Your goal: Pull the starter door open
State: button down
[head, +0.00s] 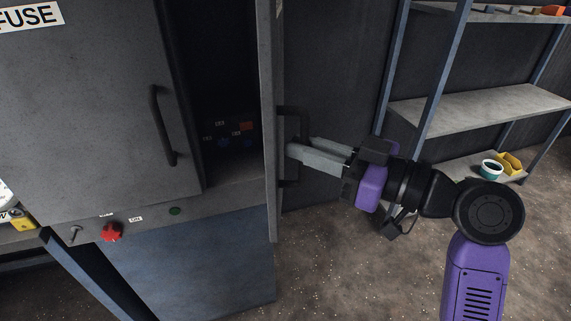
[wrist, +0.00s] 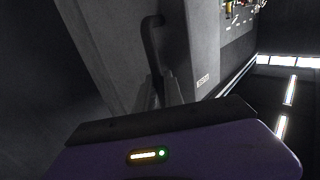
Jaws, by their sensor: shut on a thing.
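The starter door (head: 268,80) is a grey panel standing open, seen nearly edge-on in the head view at the right side of the cabinet. Its dark bar handle (head: 289,183) sticks out to the right. My gripper (head: 297,148) reaches in from the right and is shut on this handle. In the wrist view the dark handle (wrist: 151,40) rises from between my fingers. The fingers hide part of the handle. Behind the door's edge the dark compartment (head: 222,75) is open to view, with small labelled parts inside.
The FUSE door (head: 100,100) is shut on the left. Below are a red knob (head: 111,232) and a green button (head: 175,211). A shelf rack (head: 480,110) stands at the right with a yellow bin (head: 510,163). The floor (head: 350,265) right of the cabinet looks clear.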

jog(key=shift+w+d+r+n+g+y+b, duration=0.1)
jog(key=shift+w+d+n+g+y+b, duration=0.25)
jog(key=shift+d, duration=0.45)
jog(key=shift+w+d+f+n+g+y+b, duration=0.1)
jog(key=shift+w+d+n+g+y+b, duration=0.2)
jog(key=shift+d+g+b, duration=0.45)
jog(key=shift+w+d+r+n+g+y+b, duration=0.15)
jog(key=shift+w+d+n+g+b, duration=0.2)
jog(key=shift+d, duration=0.55)
jog(key=shift+w, duration=0.1)
jog(key=c, duration=1.5)
grip_release()
jog(key=shift+a, duration=0.1)
jog(key=shift+c, duration=0.2)
jog(key=v, duration=0.7)
jog(key=shift+s+d, duration=0.2)
jog(key=shift+d, duration=0.15)
